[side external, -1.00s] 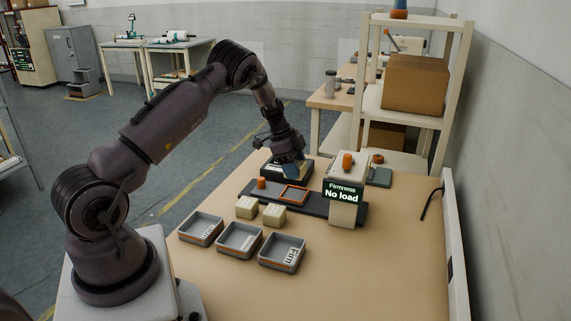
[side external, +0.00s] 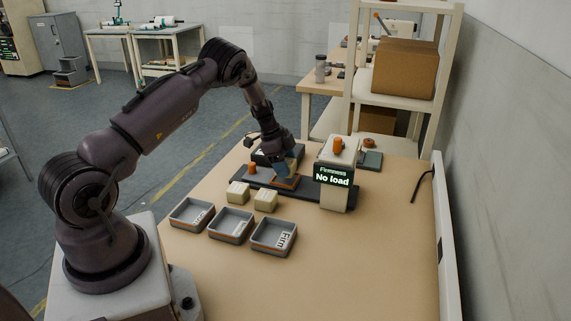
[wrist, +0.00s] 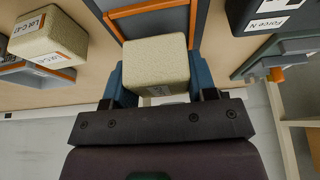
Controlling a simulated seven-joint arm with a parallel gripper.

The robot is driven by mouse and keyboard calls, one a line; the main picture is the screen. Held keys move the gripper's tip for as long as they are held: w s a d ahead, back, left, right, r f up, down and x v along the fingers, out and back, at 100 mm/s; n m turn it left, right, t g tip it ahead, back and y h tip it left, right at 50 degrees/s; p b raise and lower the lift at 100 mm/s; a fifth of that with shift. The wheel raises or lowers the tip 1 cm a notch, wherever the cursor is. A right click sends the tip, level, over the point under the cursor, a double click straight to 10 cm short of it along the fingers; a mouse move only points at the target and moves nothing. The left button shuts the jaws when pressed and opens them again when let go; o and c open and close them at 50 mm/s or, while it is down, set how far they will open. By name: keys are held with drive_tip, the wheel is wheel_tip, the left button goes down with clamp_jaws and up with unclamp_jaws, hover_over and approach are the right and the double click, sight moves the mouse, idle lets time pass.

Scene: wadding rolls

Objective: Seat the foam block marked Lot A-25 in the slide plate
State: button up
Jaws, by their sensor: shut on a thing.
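My gripper (wrist: 156,84) is shut on a cream foam block (wrist: 155,60), held between its blue fingers. The held block's lot mark cannot be read. The slide plate's orange-edged frame shows beyond the block in the wrist view (wrist: 150,10). In the side view my gripper (side external: 285,170) is low at the orange-edged slide plate (side external: 286,183), partly covering it. The held block is hidden by the fingers there, and I cannot tell whether it touches the plate.
Two foam blocks (side external: 237,192) (side external: 265,200) stand on the table in front of the dark rail (side external: 320,195). Several grey trays, one marked Firm (side external: 273,237), are nearer my base. The firmness gauge (side external: 333,177) reads No load, right of the plate. The table's right front is clear.

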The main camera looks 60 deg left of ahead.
drive_tip(key=shift+f, duration=0.15)
idle(0.5)
drive_tip(key=shift+f, duration=0.3)
drive_tip(key=shift+f, duration=0.45)
idle(0.6)
drive_tip(key=o, duration=1.4)
drive_tip(key=shift+r, duration=4.05)
